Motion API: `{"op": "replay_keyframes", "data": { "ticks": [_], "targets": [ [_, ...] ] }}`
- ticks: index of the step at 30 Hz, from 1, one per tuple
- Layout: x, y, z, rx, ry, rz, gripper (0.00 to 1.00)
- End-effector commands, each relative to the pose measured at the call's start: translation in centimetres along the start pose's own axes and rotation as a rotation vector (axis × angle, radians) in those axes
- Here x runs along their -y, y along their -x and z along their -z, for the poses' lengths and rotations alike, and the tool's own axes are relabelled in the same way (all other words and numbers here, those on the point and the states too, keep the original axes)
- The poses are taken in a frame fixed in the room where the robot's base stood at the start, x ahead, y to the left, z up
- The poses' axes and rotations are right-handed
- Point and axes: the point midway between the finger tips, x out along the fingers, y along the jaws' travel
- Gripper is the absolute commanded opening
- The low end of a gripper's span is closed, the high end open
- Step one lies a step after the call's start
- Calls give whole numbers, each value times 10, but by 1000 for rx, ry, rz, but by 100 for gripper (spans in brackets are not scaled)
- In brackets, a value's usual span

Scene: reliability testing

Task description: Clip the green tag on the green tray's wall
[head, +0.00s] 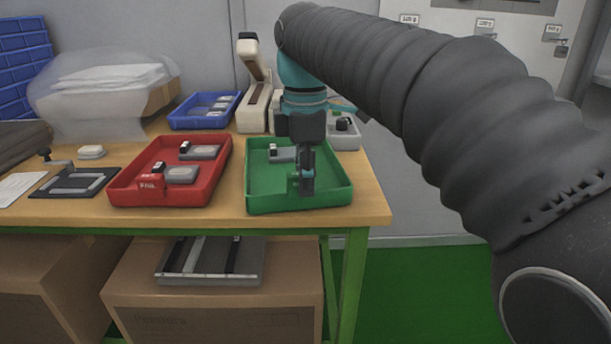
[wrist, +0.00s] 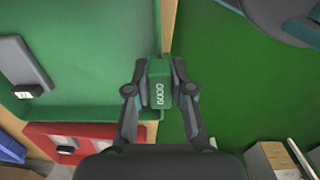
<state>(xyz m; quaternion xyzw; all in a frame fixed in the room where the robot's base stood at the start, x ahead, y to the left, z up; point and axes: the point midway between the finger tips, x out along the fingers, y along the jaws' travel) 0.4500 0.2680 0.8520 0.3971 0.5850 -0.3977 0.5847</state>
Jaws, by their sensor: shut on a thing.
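The green tray (head: 260,201) stands near the right end of the table, with a grey part (head: 282,154) inside. My gripper (head: 306,188) points down over the tray's front side. In the wrist view, my gripper (wrist: 159,72) is shut on the green tag (wrist: 159,90), which has white lettering like "GOOD". The tag also shows partly in the head view (head: 293,184), mostly beside the dark fingers. In the wrist view it overlaps the edge of the green tray (wrist: 90,60). I cannot tell whether the tag sits on the wall or just above it.
A red tray (head: 126,190) with a red tag (head: 150,183) on its front wall and grey parts inside stands to the left. A blue tray (head: 183,122) and a beige instrument (head: 252,95) are behind. The table's edge (wrist: 168,25) lies close beside the green tray.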

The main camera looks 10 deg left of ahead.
Motion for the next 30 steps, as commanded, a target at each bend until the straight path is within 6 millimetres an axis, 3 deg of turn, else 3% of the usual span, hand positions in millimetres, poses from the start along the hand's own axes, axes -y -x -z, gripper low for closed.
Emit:
{"op": "replay_keyframes", "data": {
  "ticks": [28, 29, 30],
  "targets": [
    [0, -7, 0, 0, 0, 0, 0],
    [0, -7, 0, 0, 0, 0, 27],
    [0, -7, 0, 0, 0, 0, 37]
  ]
}}
